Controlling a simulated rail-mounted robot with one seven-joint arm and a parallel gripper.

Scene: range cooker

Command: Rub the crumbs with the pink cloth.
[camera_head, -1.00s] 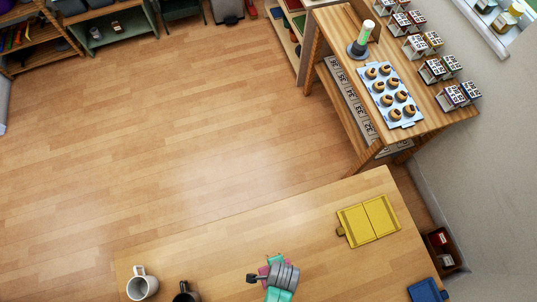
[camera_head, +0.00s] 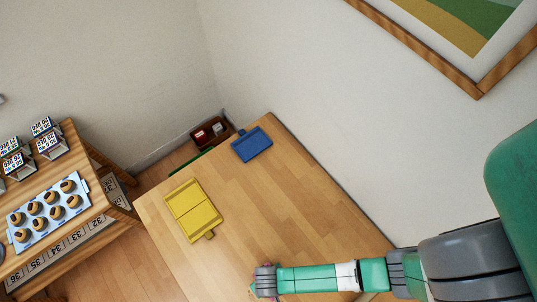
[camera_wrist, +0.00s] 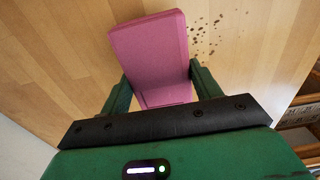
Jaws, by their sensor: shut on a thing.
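The pink cloth (camera_wrist: 150,45), a thick block-like piece, is between the green fingers of my gripper (camera_wrist: 160,82) in the wrist view. My gripper is shut on it. The dark brown crumbs (camera_wrist: 200,32) lie scattered on the wooden table just right of the cloth, apart from it in the picture. I cannot tell whether the cloth touches the table. In the head view my gripper (camera_head: 264,284) is low over the near part of the table, with only a sliver of pink beside it. The crumbs cannot be made out there.
A yellow folder-like tray (camera_head: 193,209) and a blue one (camera_head: 251,144) lie on the wooden table (camera_head: 285,200). The table between them and my arm is clear. A wall runs along the right side. A shelf unit with a muffin tray (camera_head: 47,213) stands at left.

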